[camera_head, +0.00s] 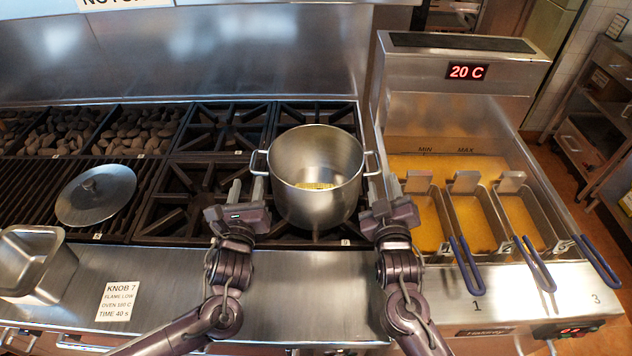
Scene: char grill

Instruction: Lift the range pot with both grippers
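The range pot (290,204) is a steel pot with no lid on, standing upright on the burner grates. A little yellowish content shows at its bottom. It has a left loop handle (256,163) and a right loop handle (374,163). Whether any fingertip touches the pot, I cannot tell.
A round steel lid (96,205) lies on the char grill at left. A steel container (48,262) stands at the front left. A fryer (455,100) with oil and blue-handled baskets (478,222) is close on the right. A knob card (118,300) lies on the front ledge.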

